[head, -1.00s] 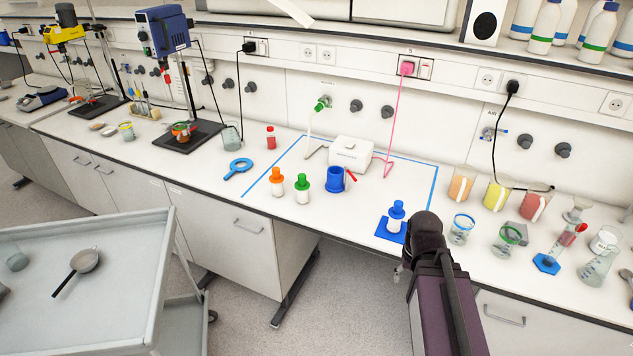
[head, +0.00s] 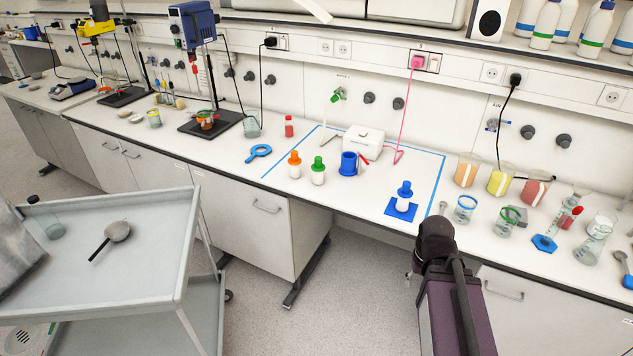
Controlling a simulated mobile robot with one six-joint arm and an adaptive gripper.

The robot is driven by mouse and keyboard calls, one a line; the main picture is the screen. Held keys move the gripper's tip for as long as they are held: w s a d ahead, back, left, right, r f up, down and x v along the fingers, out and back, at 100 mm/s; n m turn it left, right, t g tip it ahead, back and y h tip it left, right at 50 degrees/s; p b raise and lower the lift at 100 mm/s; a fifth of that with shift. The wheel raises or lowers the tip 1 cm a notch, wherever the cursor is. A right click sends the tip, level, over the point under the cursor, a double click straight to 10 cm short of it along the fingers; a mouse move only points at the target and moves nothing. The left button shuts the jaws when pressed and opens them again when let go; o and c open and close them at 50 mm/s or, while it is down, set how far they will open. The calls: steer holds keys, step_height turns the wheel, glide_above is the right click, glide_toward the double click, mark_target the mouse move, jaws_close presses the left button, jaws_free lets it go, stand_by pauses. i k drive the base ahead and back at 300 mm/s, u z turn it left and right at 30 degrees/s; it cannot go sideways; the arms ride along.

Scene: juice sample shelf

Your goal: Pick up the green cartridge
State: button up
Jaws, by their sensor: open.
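The green cartridge (head: 318,172), a small white bottle with a green top, stands upright on the white bench (head: 345,190). An orange-topped cartridge (head: 294,166) stands just left of it, and a blue cup-like holder (head: 349,164) just right of it. A blue-topped cartridge (head: 404,196) stands on a blue square pad (head: 398,212) farther right. My arm rises from the bottom right in the head view, in front of the bench edge and well to the right of the green cartridge. My gripper's fingers are hidden behind the arm.
A white box (head: 363,141) stands behind the holder, inside a blue tape outline. Beakers and flasks crowd the bench's right side. A blue ring tool (head: 259,152) lies left of the cartridges. A grey cart (head: 150,265) stands front left. The bench directly before the green cartridge is clear.

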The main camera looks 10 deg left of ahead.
mark_target(318, 168)
steer(key=k, duration=0.25)
steer(key=u, duration=0.45)
steer(key=i, duration=1.25)
steer(key=z, duration=0.35)
